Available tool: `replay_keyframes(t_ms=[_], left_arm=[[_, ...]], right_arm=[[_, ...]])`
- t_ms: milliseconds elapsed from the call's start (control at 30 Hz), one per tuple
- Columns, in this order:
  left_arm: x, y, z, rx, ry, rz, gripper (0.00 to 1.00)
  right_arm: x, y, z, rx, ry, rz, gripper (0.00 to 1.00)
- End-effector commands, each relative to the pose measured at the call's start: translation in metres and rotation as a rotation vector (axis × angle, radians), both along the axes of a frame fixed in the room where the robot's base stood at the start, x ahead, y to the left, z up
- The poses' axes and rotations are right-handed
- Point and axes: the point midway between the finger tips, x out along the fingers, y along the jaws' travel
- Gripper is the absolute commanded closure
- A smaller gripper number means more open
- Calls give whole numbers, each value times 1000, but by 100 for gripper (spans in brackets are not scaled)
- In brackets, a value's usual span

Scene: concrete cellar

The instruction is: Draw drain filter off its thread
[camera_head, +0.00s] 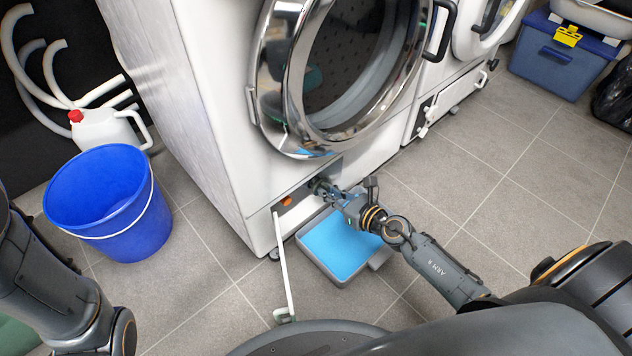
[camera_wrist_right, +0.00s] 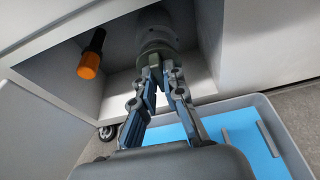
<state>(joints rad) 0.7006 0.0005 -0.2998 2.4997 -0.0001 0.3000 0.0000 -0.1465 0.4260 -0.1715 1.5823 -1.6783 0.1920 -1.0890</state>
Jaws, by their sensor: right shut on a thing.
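The drain filter (camera_wrist_right: 157,38) is a grey-green round cap in the low recess of the white washing machine (camera_head: 215,110). My right gripper (camera_head: 322,187) reaches into that recess. In the right wrist view my right gripper (camera_wrist_right: 163,62) is shut on the filter's near end. The filter's far end and its thread are hidden in the recess. An orange-capped black hose end (camera_wrist_right: 90,62) sits left of the filter; its orange cap also shows in the head view (camera_head: 287,201). My left arm shows at the lower left, but its gripper is out of view.
A grey tray (camera_head: 375,266) with a blue bottom lies on the floor below the recess. The white flap (camera_head: 286,265) hangs open to its left. A blue bucket (camera_head: 125,225) and white canister (camera_head: 105,130) stand left. The round door (camera_head: 275,135) is above.

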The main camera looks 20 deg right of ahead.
Motion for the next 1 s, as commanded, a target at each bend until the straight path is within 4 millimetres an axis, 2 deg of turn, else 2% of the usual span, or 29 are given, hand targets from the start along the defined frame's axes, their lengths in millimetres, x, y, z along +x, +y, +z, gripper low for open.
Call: replay_keyframes(t_ms=[800,1000], left_arm=[[0,0,-1,0,0,0,60],[0,0,-5,0,0,0,60]], right_arm=[[-9,-2,-3,-2,6,2,100],[-22,-7,-4,-4,6,3,100]])
